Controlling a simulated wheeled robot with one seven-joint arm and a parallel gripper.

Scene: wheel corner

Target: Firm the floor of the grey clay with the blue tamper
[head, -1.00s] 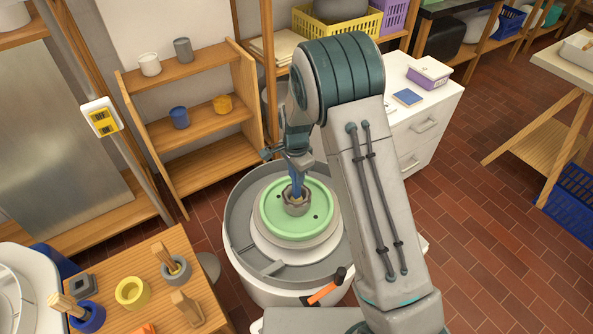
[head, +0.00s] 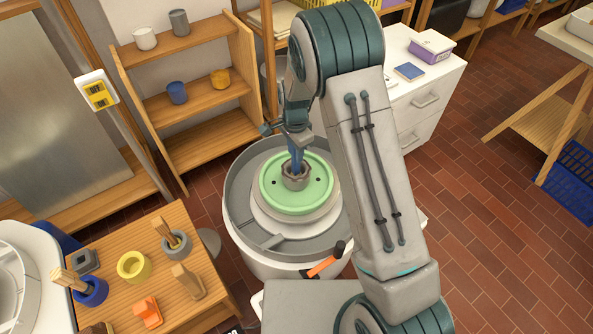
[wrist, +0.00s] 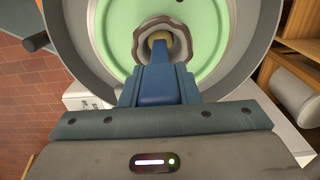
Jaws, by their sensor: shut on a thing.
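The grey clay (head: 295,182) is a small open pot with a wavy rim. It sits at the middle of the green disc (head: 318,195) on the wheel and also shows in the wrist view (wrist: 140,43). My gripper (head: 296,160) is directly above the clay, pointing down, with its blue fingers reaching its mouth. It is shut on a tool, taken to be the tamper; only a yellowish-tan part (wrist: 159,38) shows between the fingers in the wrist view. The tool's lower end is hidden inside the clay, so I cannot tell its colour or whether it touches the floor.
A wooden table (head: 205,240) at lower left holds a blue holder (head: 94,294) and a grey holder (head: 181,250) with wooden-handled tools, and an empty yellow ring (head: 132,266). Shelves stand behind.

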